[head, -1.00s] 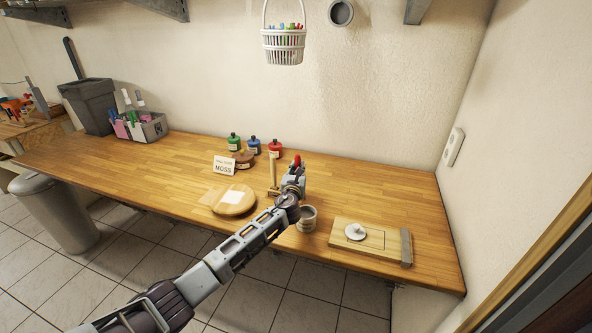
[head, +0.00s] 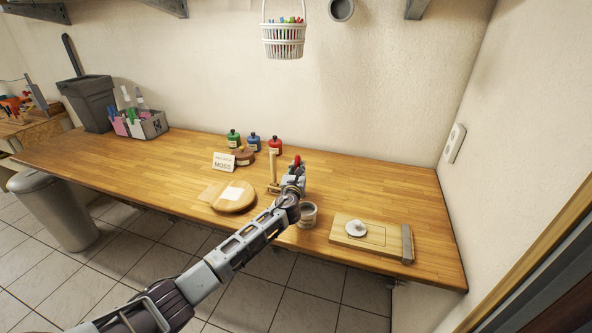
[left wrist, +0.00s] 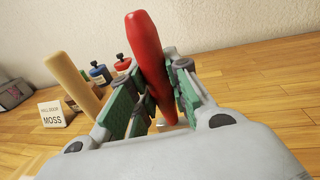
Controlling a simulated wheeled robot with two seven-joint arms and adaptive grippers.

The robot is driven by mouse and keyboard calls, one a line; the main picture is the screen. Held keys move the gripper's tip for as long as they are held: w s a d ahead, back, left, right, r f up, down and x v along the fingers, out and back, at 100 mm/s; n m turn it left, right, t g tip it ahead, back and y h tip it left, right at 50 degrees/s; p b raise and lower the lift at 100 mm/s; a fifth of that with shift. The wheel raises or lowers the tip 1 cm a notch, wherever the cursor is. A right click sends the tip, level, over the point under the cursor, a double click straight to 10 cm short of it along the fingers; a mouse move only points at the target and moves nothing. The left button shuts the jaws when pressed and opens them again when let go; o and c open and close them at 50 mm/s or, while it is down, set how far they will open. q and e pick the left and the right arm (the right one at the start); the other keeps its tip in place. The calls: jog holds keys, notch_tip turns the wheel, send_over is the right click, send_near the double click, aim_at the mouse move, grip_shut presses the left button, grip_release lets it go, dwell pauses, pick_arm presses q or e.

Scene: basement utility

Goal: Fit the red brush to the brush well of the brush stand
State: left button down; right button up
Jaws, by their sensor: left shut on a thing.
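The red brush (left wrist: 150,60) stands roughly upright, slightly tilted, between the fingers of my left gripper (left wrist: 152,105) in the left wrist view. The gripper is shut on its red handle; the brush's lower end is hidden. In the head view the red tip (head: 297,160) shows above my left gripper (head: 293,182). A light wooden post on a small wooden base (head: 272,172), which looks like the brush stand, is just left of the gripper. The post also shows in the left wrist view (left wrist: 75,78). The brush well is hidden or too small to tell. My right gripper is not in view.
A grey cup (head: 308,215) stands close in front of the gripper. A wooden board with a white piece (head: 375,237) lies to the right. A round wooden board (head: 238,203), a MOSS sign (head: 223,161) and green, blue and red bottles (head: 275,145) are left and behind.

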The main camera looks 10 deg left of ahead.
pick_arm(q)
jog(key=shift+f+b, duration=0.7)
jog(key=shift+f, duration=0.3)
jog(key=c, duration=1.3)
grip_release()
jog(key=shift+o, duration=0.2)
jog(key=shift+r, duration=5)
